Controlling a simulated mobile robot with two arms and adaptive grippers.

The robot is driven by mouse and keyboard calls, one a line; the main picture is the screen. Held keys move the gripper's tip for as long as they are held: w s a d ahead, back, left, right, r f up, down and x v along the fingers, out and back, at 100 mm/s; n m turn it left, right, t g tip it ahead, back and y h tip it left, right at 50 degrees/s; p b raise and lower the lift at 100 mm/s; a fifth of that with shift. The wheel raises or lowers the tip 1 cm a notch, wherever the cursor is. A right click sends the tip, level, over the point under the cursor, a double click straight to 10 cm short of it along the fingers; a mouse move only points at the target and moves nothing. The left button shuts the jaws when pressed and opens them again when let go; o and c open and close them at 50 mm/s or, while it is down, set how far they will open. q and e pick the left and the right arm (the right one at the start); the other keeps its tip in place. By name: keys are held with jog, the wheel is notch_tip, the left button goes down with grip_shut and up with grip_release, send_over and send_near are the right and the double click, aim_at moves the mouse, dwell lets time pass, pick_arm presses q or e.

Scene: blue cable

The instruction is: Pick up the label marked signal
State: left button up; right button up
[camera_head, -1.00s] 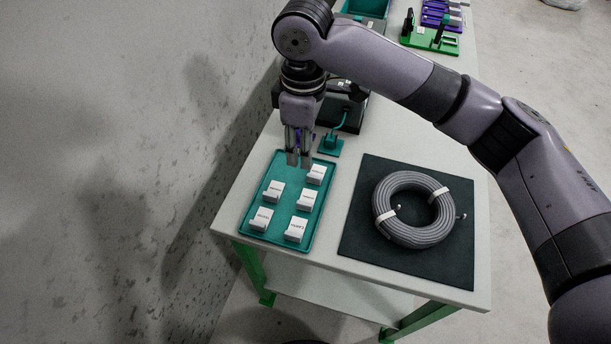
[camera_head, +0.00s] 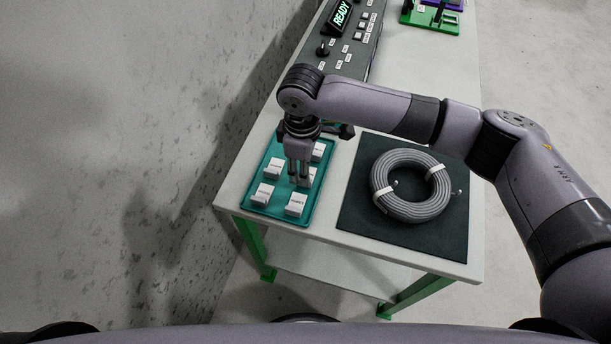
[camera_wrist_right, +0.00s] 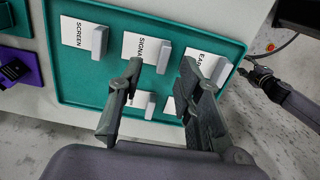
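The signal label (camera_wrist_right: 142,48) is a white block with a raised tab, in the middle of a row on the teal tray (camera_wrist_right: 75,85) in the right wrist view. Its last letter is cut off by the tab. My right gripper (camera_wrist_right: 161,70) is open, with one finger on each side of the lower end of this label; I cannot tell if they touch it. In the head view, the right gripper (camera_head: 299,180) points down over the tray's middle right label (camera_head: 312,175), partly hiding it.
The screen label (camera_wrist_right: 82,35) and a label reading "EAR" (camera_wrist_right: 207,66) flank it closely. Other labels (camera_head: 262,194) share the tray. A coiled grey cable (camera_head: 410,210) lies on a dark mat (camera_head: 360,225). A console reading READY (camera_head: 342,15) stands behind.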

jog(key=f, duration=0.3)
jog(key=shift+s+a+f, duration=0.1)
jog(key=shift+s+f, duration=0.05)
jog(key=shift+s, duration=0.05)
pick_arm(q)
jog(key=shift+s+r, duration=0.15)
jog(key=shift+s, duration=0.9)
pick_arm(e)
jog(key=shift+c, duration=0.2)
pick_arm(q)
jog(key=shift+w, duration=0.4)
pick_arm(e)
grip_shut()
